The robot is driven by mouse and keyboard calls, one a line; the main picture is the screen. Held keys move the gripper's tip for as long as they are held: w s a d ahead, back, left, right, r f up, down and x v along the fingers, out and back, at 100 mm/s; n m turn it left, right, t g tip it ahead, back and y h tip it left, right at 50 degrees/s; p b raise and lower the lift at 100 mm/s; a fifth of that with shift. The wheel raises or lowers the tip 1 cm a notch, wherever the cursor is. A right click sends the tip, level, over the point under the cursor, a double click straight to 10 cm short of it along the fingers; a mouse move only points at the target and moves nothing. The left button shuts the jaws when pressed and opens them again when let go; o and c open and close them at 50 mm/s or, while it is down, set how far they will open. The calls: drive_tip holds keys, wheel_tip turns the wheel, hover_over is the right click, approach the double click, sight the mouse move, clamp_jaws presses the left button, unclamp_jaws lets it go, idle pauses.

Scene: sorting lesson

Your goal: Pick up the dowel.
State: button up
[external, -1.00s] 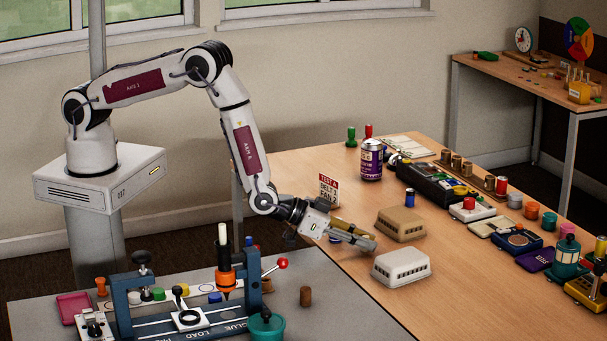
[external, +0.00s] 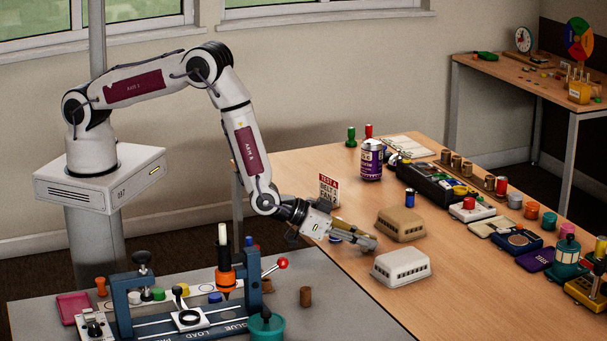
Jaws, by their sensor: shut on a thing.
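My gripper (external: 369,243) is low over the wooden table, between the tan vented box and the white vented box. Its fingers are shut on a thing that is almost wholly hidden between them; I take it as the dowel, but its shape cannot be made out. A short brown cylinder (external: 305,296) stands apart on the grey table, well to the left of my gripper.
The tan vented box (external: 401,225) is just behind my fingers and the white vented box (external: 401,268) just in front. A blue fixture (external: 180,303) is at the lower left.

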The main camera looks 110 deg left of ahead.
drive_tip(key=shift+r, duration=0.2)
drive_tip(key=shift+r, duration=4.8)
